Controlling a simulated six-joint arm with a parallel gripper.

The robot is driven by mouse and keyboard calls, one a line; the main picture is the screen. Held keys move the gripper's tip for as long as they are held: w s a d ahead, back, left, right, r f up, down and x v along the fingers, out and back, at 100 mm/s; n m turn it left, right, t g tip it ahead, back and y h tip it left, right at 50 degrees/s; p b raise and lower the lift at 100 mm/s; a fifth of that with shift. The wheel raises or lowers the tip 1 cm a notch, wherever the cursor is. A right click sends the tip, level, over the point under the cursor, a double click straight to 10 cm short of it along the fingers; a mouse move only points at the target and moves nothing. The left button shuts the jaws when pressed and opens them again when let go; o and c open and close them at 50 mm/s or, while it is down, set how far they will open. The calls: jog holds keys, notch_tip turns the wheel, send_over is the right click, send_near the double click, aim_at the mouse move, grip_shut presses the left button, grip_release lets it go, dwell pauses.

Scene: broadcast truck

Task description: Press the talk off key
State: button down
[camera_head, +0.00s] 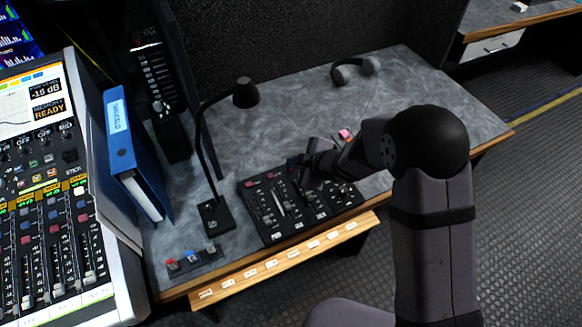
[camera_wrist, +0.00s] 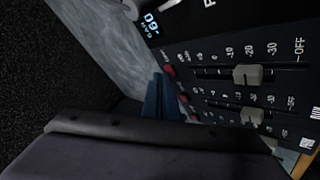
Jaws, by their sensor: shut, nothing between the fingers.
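The black control panel (camera_head: 262,228) lies on the grey desk, with slider faders and small red keys. In the wrist view its panel face (camera_wrist: 215,50) fills the right, with two grey fader caps, a scale ending in OFF, and red keys (camera_wrist: 169,71) in a row. No label reading "talk off" can be made out in either view. My gripper (camera_head: 293,161) is shut and empty over the panel's far edge. In the wrist view its blue tip (camera_wrist: 162,98) appears beside the red keys; contact cannot be told. My gripper's dark body hides the lower panel.
A desk lamp (camera_head: 213,215) stands left of the panel. A small button box (camera_head: 192,257) sits at the front left. A blue binder (camera_head: 130,150) and mixing console (camera_head: 50,235) are farther left. Headphones (camera_head: 357,70) lie at the back. The back-right desk is mostly clear.

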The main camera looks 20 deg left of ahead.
aim_at(294, 172)
jog(key=shift+f, duration=0.3)
jog(key=shift+r, duration=0.15)
dwell(0.3)
jog(key=shift+r+p, duration=0.75)
jog(key=shift+r, duration=0.05)
jog(key=shift+r, duration=0.1)
notch_tip(294, 172, up, 6)
jog(key=p, duration=0.6)
